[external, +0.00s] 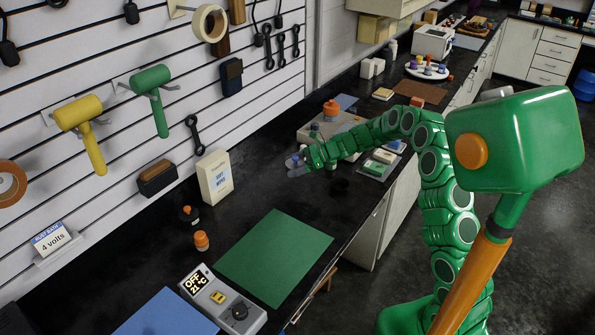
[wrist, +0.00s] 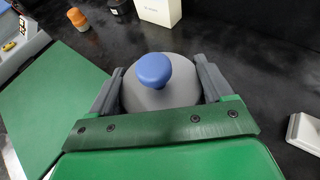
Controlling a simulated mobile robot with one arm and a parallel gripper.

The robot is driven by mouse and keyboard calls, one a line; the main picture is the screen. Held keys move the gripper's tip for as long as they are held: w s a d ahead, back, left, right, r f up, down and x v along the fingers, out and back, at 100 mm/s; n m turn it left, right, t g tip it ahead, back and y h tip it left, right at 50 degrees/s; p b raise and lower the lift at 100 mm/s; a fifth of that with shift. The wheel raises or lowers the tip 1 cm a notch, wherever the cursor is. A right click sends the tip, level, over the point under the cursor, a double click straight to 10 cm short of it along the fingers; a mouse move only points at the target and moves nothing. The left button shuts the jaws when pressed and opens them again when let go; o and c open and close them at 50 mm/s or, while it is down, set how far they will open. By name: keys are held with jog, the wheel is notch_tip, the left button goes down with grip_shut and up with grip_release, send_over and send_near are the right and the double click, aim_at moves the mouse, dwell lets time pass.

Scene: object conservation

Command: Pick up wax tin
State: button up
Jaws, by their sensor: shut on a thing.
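My gripper (wrist: 160,70) is shut on a grey, round, domed thing with a blue knob (wrist: 153,70), its two grey fingers on either side of it. I cannot tell for sure that this is the wax tin; no label shows. In the external view my gripper (external: 299,167) is over the black counter, and the grey thing (external: 292,161) shows small between its fingers. Its underside is hidden, so I cannot tell whether it touches the counter.
A green mat (external: 273,256), a white box (external: 214,177), orange-capped jars (external: 201,240) and a temperature controller (external: 222,300) stand nearer on the counter (external: 257,190). Small trays (external: 380,163) lie right of the gripper. Tools hang on the slatted wall. Bare counter lies between box and gripper.

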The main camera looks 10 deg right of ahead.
jog(key=s+d+r, duration=0.3)
jog(key=s, duration=0.4)
jog(key=shift+d+r, duration=0.2)
jog(key=shift+a, duration=0.1)
jog(key=w+a+f+n+g, duration=0.1)
jog(key=a+n+g, duration=0.15)
jog(key=a, duration=1.25)
jog(key=s+a+n+g+h, duration=0.15)
jog(key=s+a, duration=0.25)
jog(key=a, duration=0.5)
jog(key=s+a+n+g, duration=0.2)
jog(key=s+a, duration=0.2)
jog(key=a, duration=0.5)
jog(key=n+g+h, duration=0.5)
jog(key=n+g, duration=0.1)
send_over(148, 298)
jog(key=s+d, duration=0.1)
jog(key=s, duration=0.1)
notch_tip(148, 298, down, 3)
notch_tip(148, 298, down, 9)
jog(key=shift+d+r, duration=0.1)
